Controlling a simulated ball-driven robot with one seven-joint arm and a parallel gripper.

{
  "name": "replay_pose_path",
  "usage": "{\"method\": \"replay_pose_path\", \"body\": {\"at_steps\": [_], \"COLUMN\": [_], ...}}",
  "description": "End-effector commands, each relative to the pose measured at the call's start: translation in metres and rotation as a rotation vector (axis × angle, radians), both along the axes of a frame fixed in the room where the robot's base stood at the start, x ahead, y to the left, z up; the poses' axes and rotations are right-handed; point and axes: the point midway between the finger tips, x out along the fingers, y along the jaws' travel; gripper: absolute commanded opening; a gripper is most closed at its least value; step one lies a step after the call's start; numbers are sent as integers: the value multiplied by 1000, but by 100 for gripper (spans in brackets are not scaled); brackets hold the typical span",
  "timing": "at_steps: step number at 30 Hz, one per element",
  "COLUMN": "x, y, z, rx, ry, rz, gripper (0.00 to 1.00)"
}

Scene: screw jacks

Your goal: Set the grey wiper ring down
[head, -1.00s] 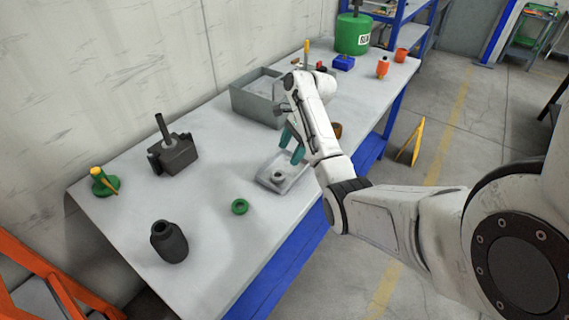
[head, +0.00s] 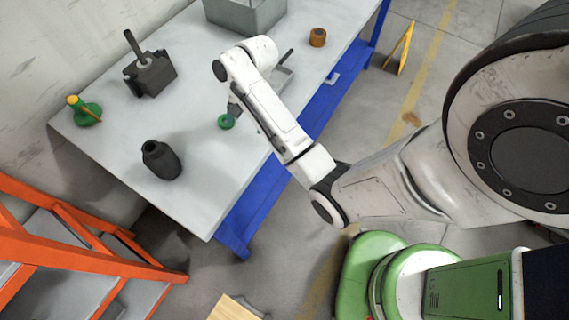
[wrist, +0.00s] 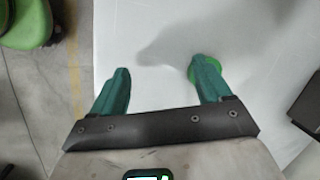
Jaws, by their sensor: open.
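My gripper (wrist: 160,68) is open, its two teal fingers wide apart with nothing between them, over the pale bench top (wrist: 155,30). In the head view my arm hides most of the gripper. A green ring (head: 226,122) lies on the bench close by the gripper. In the wrist view the green ring (wrist: 191,72) is partly behind the right fingertip; I cannot tell whether they touch. The shallow grey tray (head: 283,82) is mostly hidden behind my arm. I see no grey wiper ring in either view now.
A dark bottle-shaped part (head: 161,160) stands near the bench's front-left. A dark block with a rod (head: 150,72) and a green jack with a yellow top (head: 86,110) are farther back. A grey bin (head: 245,14) and a brown cylinder (head: 318,37) stand beyond my arm. An orange ladder (head: 70,250) is beside the bench.

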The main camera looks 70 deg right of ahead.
Motion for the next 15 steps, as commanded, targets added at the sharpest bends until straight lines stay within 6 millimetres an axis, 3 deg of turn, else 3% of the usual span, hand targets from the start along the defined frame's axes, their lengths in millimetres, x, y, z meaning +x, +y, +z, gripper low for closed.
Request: {"method": "replay_pose_path", "body": {"at_steps": [1, 6, 12, 15], "x": [-11, -48, -104, -132], "y": [30, 88, 135, 149], "z": [-9, -21, -24, -19], "rx": [-32, -136, -248, -303], "ry": [-9, -32, -40, -41], "rz": [122, 468, 878, 1076], "gripper": [78, 78, 78, 78]}}
